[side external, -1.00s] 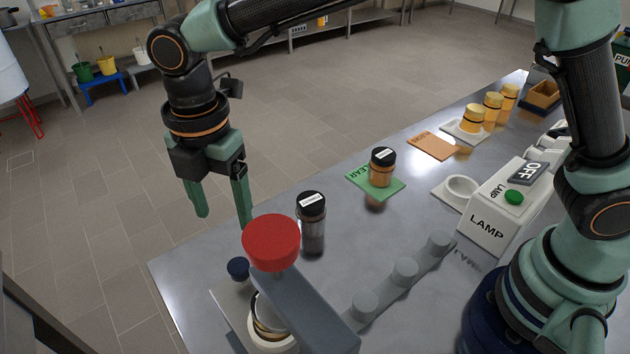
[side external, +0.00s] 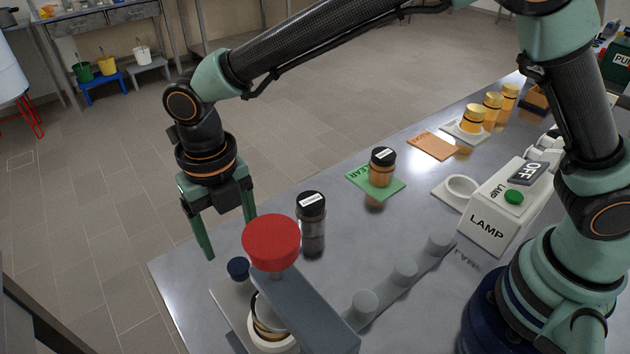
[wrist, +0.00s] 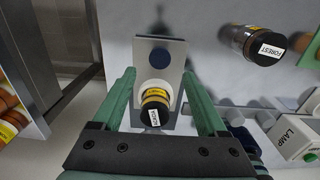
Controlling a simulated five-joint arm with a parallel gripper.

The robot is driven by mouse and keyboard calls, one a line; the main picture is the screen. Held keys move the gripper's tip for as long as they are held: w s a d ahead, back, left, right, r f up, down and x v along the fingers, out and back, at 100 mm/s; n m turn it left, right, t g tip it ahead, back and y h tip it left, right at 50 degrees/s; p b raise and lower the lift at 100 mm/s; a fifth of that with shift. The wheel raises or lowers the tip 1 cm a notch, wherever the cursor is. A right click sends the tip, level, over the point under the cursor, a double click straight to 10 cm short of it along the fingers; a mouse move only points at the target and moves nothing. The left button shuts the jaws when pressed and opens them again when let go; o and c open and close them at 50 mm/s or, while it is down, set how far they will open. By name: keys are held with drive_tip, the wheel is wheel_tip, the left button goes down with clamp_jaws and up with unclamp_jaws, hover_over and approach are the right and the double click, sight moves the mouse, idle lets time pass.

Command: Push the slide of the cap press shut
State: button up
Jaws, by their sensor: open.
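The cap press stands at the near end of the bench, with a red round top (side external: 272,240) on a grey arm (side external: 305,305). Its pale slide (side external: 228,302) sticks out from under the arm and bears a dark blue knob (side external: 238,268). In the wrist view the slide (wrist: 175,55) lies between my fingers, with the blue knob (wrist: 159,56) near its far end. A jar with a white-labelled dark lid (wrist: 153,114) sits in the slide's white ring (wrist: 146,87). My gripper (side external: 229,236) is open and empty, above the bench edge beyond the knob.
A dark-lidded jar (side external: 312,225) stands just right of my gripper. Another jar (side external: 382,168) stands on a green mat (side external: 362,186). A grey rack with several pegs (side external: 385,290) and a lamp box (side external: 490,225) lie to the right. Open floor is at the left.

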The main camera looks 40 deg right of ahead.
sight(238, 265)
wheel_tip(238, 265, down, 7)
drive_tip(key=shift+r, duration=0.1)
idle(0.3)
clamp_jaws()
idle(1.3)
